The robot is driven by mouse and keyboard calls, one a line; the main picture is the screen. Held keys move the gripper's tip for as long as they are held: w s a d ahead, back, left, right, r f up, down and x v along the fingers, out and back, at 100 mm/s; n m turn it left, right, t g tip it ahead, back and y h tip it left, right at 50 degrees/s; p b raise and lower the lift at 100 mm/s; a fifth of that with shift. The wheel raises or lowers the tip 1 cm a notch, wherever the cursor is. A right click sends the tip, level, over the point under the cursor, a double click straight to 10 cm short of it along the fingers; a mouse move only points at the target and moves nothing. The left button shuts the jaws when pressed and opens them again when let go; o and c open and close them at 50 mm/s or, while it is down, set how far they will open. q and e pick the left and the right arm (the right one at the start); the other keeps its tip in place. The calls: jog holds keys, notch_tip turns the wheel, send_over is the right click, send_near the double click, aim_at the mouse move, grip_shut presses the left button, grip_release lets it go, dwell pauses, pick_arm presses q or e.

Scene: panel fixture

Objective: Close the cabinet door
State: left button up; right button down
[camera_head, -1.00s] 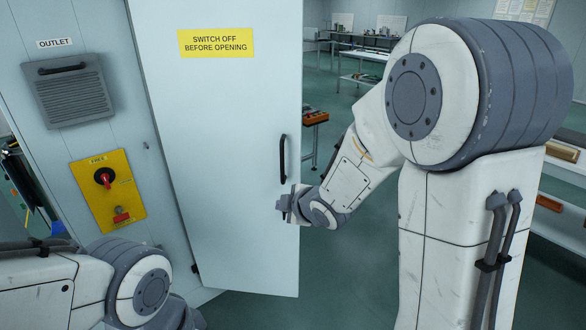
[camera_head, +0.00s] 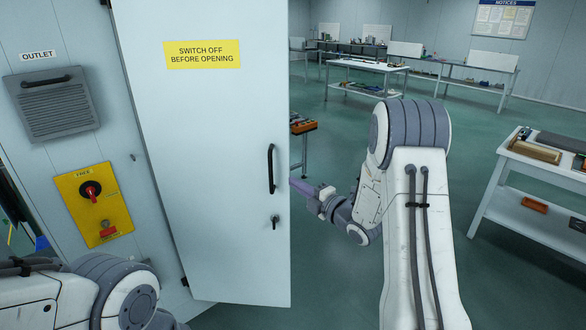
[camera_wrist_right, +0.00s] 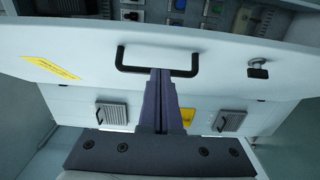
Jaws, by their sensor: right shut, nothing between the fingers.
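The cabinet door (camera_head: 210,130) is white and stands ajar, with a yellow warning label, a black upright handle (camera_head: 270,169) and a small lock (camera_head: 275,221) below it. In the right wrist view the door face (camera_wrist_right: 215,75) shows with its handle (camera_wrist_right: 122,60), and cabinet controls show beyond its edge. My right gripper (camera_head: 297,187) is shut and empty at the door's free edge, right of the handle. In the wrist view its fingers (camera_wrist_right: 160,85) point toward the handle; contact cannot be told. My left arm shows at lower left; its gripper is out of view.
The cabinet front at left carries an outlet vent (camera_head: 52,103) and a yellow plate with a red switch (camera_head: 91,191). A workbench (camera_head: 540,172) stands at the right and other benches at the back. Open green floor lies right of the door.

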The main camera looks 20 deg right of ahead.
aim_at(284, 168)
jog(key=shift+w+d+p, duration=0.25)
jog(key=shift+w+p, duration=0.35)
jog(key=shift+w, duration=0.9)
jog(key=shift+w+d+p, duration=0.2)
jog(key=shift+w+p, duration=0.4)
jog(key=shift+w, duration=0.85)
